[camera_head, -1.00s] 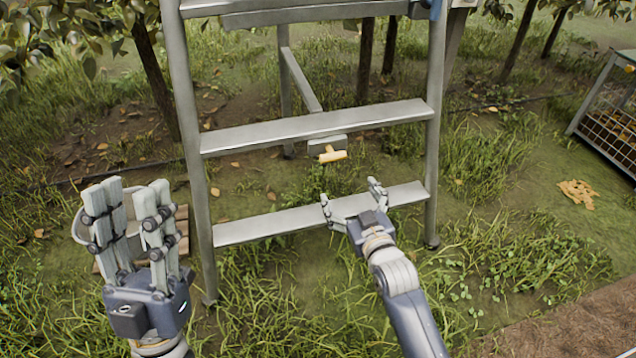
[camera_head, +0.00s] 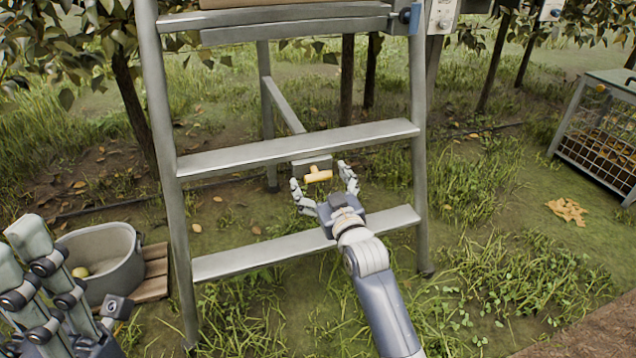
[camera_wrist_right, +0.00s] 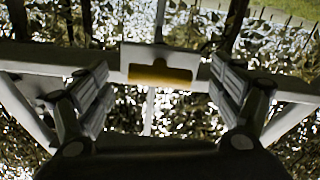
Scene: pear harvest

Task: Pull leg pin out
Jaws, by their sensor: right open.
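The leg pin has a yellow T-shaped handle (camera_head: 317,175) and sits in a grey block (camera_head: 311,161) under the middle step of the metal ladder (camera_head: 167,120). In the right wrist view the yellow handle (camera_wrist_right: 160,74) lies ahead, centred between the fingers. My right gripper (camera_head: 325,180) is open, its fingertips on either side of the handle and apart from it. It also shows open in the right wrist view (camera_wrist_right: 160,90). My left gripper (camera_head: 40,265) is at the lower left, away from the ladder, its fingers apart and partly cut off by the frame.
A mesh-sided crate (camera_head: 600,130) stands at the right. Grass between the ladder and crate is mostly clear, with a tan leaf patch (camera_head: 567,211).

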